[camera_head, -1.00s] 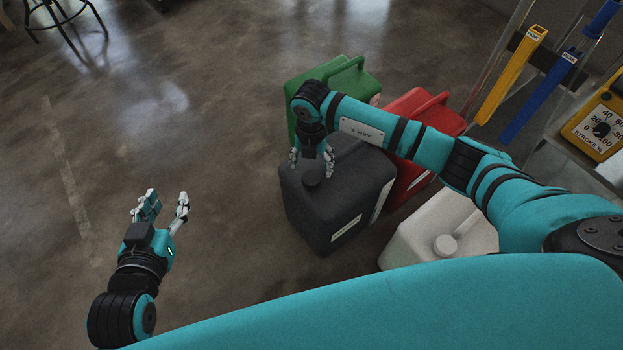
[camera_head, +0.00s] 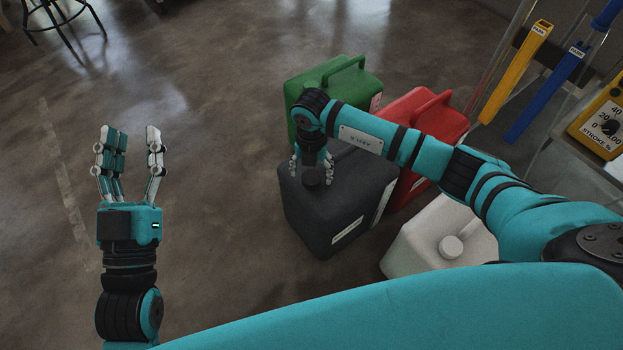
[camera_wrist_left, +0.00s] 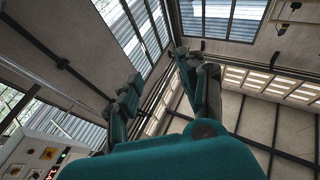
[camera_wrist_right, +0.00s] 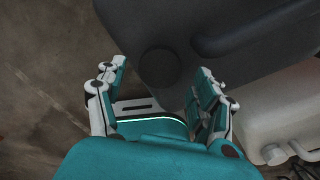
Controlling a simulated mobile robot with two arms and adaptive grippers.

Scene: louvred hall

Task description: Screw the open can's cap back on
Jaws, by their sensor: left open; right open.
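A dark grey can (camera_head: 335,215) stands on the floor, with a round dark cap or neck (camera_head: 312,178) on its top. In the right wrist view this dark disc (camera_wrist_right: 159,68) lies just beyond and between the fingertips; whether it is a cap or an open mouth I cannot tell. My right gripper (camera_head: 312,170) is open, pointing down over it, with nothing held. My left gripper (camera_head: 128,150) is open and empty, fingers up, well left of the cans. A white can (camera_head: 425,245) has a white cap (camera_head: 450,246) on it.
A green can (camera_head: 340,85) and a red can (camera_head: 425,115) stand behind, partly hidden by my right arm; I see no cap on either. Yellow (camera_head: 515,72) and blue (camera_head: 548,95) posts and a yellow gauge box (camera_head: 600,125) stand at right.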

